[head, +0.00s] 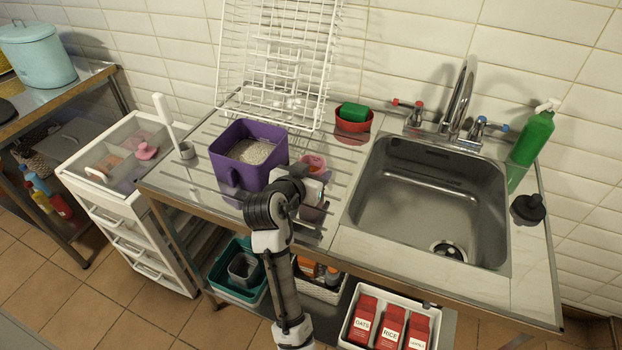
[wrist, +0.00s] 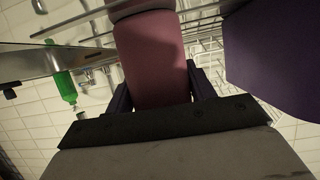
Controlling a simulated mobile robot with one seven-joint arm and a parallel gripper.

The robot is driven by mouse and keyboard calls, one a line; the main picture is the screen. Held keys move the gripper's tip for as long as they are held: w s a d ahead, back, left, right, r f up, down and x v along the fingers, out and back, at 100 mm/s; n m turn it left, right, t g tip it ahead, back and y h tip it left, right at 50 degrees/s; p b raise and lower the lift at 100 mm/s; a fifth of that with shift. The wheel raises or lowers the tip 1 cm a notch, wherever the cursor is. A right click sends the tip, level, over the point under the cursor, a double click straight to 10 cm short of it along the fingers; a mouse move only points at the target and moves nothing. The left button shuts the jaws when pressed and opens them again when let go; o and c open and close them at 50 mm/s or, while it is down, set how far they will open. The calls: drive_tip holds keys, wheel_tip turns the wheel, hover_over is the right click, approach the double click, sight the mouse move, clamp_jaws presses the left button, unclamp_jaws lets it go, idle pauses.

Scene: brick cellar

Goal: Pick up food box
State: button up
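My gripper (wrist: 160,92) is at the counter, just right of the purple bin, seen from behind in the head view. In the wrist view a dull pink-red box-like object (wrist: 153,60) with a greyish far end lies between its two dark fingers. The fingers flank it closely; I cannot tell whether they press on it. In the head view my wrist partly hides a small dark reddish object (head: 312,212) there. Several red boxes labelled as food, including oats (head: 362,322) and rice (head: 390,328), stand in a white bin (head: 349,313) below the counter, away from my gripper.
The purple bin (head: 226,172) stands close left of my gripper in the head view and shows in the wrist view (wrist: 275,60). A pink cup (head: 313,163) is just behind. The sink (head: 430,190) is to the right, a white wire rack (head: 285,60) behind.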

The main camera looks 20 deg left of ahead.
drive_tip(key=c, duration=0.5)
drive_tip(key=shift+r, duration=0.25)
